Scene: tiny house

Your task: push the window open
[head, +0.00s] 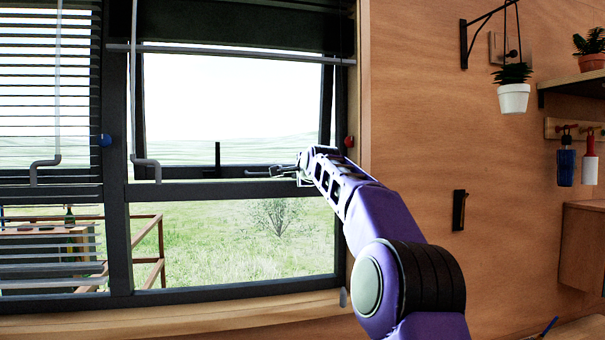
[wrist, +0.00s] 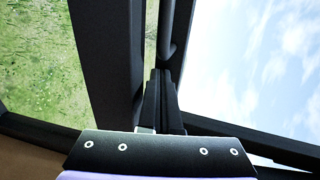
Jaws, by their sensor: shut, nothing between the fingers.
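The window has a dark frame (head: 118,240) with an upper sash (head: 240,172) above a fixed lower pane. The sash's side edges look slanted away from the frame, so it appears tilted outward at the bottom; how far is hard to judge. A dark upright handle (head: 218,157) stands on the sash's bottom rail. My gripper (head: 278,171) is at the lower right of the sash, to the right of the handle, close to the bottom rail. Its shut dark fingers (wrist: 160,100) show in the wrist view beside a dark frame bar (wrist: 108,60). Contact cannot be told.
A blind (head: 50,90) covers the left window, and thin crank rods (head: 146,163) hang in front. A wooden sill (head: 200,314) runs below. On the right wall are a hanging potted plant (head: 513,97), a shelf (head: 575,85) and bottles (head: 566,165).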

